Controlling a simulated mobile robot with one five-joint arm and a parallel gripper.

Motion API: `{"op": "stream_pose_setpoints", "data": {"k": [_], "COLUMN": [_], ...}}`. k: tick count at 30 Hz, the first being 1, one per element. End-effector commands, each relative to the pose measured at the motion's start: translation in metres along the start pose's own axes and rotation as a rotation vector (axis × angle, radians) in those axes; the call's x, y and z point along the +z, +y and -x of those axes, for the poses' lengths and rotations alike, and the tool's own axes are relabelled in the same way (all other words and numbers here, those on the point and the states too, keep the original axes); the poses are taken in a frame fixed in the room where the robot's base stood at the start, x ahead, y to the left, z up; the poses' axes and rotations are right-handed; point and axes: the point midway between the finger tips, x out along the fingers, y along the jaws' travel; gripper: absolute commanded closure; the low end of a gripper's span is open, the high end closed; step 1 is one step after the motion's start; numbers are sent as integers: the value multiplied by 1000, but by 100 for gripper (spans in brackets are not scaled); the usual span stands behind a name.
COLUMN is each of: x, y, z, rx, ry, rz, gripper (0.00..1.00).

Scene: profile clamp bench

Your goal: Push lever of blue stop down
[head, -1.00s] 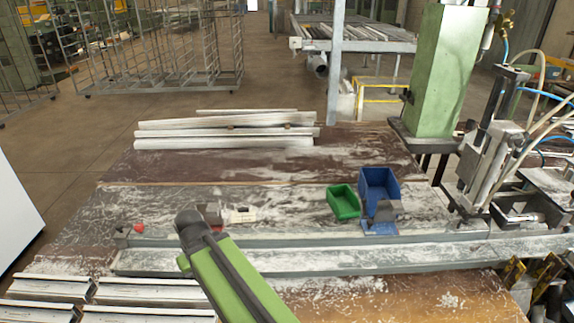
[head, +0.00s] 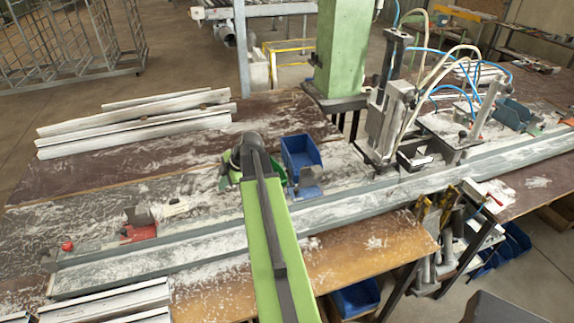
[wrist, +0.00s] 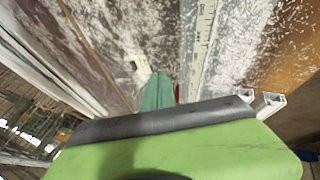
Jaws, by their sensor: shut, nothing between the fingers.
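The blue stop (head: 303,192) sits on the bench along the back of the long rail, just right of my arm in the head view. A grey upright piece (head: 309,176) stands on it; I cannot make out the lever clearly. My green arm reaches over the rail, its dark end left of the blue stop. My gripper's fingers hide behind the arm in the head view. In the wrist view my gripper (wrist: 157,90) shows as teal fingers, shut and empty. The blue stop cannot be made out in the wrist view.
A blue bin (head: 301,152) stands right behind the blue stop. A green bin (head: 228,183) is partly hidden by my arm. A red stop (head: 138,232) sits at the rail's (head: 180,251) left end. A clamp machine (head: 392,115) with hoses stands to the right.

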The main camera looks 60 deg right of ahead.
Motion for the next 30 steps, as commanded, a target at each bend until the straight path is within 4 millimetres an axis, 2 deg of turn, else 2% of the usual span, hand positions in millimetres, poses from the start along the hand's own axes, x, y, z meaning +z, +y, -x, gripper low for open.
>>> {"op": "stream_pose_setpoints", "data": {"k": [1,6,9,12,17,26,30], "x": [36,144,191,220,239,240,241], "y": [6,-6,-22,-36,-47,-47,-47], "z": [27,100,135,158,173,172,165], "rx": [30,111,143,165,178,178,178], "ry": [-17,-77,-112,-135,-151,-151,-151], "rz": [-58,-231,-305,-355,-388,-388,-387], "gripper": [100,100,100,100,100,100,100]}}
